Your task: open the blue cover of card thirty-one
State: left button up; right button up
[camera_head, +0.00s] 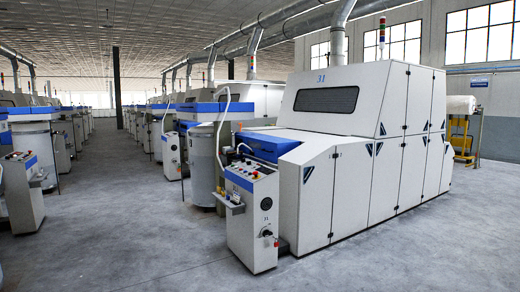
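Card thirty-one (415,110) is a large white machine at the right of the head view, with the number 31 above a dark window. Its blue cover (266,143) lies low at the machine's front left end, behind the control box, and looks closed. Neither of my grippers shows in this view.
A tall grey can (202,165) stands left of the cover. A small control stand (22,190) is at the left edge, with more machines in rows behind. The grey floor (125,215) in front is clear. A yellow stand with a white roll (460,105) is at the far right.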

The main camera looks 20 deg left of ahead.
aim_at(268, 148)
jog(key=i+j+u, duration=0.35)
jog(key=j, duration=0.25)
jog(key=i+j+u, duration=0.3)
jog(key=i+j, duration=0.15)
jog(key=i+j+u, duration=0.65)
jog(key=i, duration=0.35)
jog(key=i+u, duration=0.35)
jog(key=i, duration=0.2)
jog(key=i+z, duration=0.1)
jog(key=i, duration=0.55)
jog(key=i+j+z, duration=0.1)
jog(key=i, duration=0.55)
jog(key=i+j+z, duration=0.1)
jog(key=i, duration=0.55)
jog(key=j, duration=0.1)
